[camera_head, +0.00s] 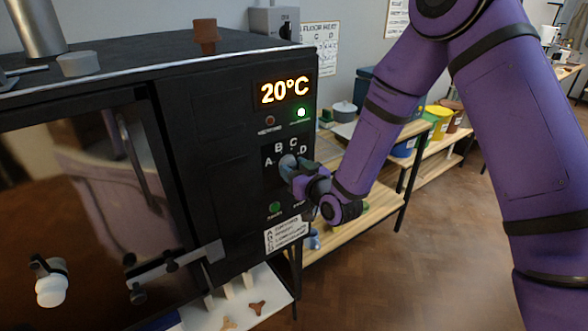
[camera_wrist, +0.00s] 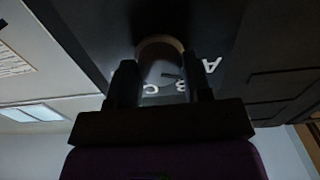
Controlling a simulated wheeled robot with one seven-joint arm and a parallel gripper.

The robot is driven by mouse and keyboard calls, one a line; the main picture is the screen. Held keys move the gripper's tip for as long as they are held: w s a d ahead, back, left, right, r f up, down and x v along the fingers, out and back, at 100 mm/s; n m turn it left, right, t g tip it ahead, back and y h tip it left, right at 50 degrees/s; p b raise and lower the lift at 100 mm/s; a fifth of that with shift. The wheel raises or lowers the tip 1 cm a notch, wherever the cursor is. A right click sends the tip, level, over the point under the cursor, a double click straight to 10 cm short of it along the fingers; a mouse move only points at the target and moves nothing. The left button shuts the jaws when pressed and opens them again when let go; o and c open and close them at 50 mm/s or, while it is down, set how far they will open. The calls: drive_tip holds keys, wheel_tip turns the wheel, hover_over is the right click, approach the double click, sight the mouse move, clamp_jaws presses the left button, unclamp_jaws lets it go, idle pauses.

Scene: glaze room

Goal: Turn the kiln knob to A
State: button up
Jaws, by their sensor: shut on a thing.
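The black kiln (camera_head: 215,150) fills the left of the head view. Its display (camera_head: 284,92) reads 20°C, with a green light (camera_head: 301,112) lit below it. The kiln knob (camera_head: 288,165) is grey and round, with the letters A, B, C and D around it. My gripper (camera_head: 291,170) is at the knob, with its fingers one on each side, shut on it. The wrist view shows the knob (camera_wrist: 160,68) between the two dark fingers, the letters A, B and C beside it upside down. The knob's pointer is too dim and covered to read surely.
A green button (camera_head: 275,208) and a printed label (camera_head: 286,234) are below the knob. A brown pot (camera_head: 205,36) stands on the kiln top. A wooden shelf (camera_head: 352,222) with pots and buckets is behind my arm. The floor (camera_head: 450,270) at right is clear.

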drive_tip(key=o, duration=0.9)
drive_tip(key=v, duration=1.1)
drive_tip(key=shift+w, duration=0.1)
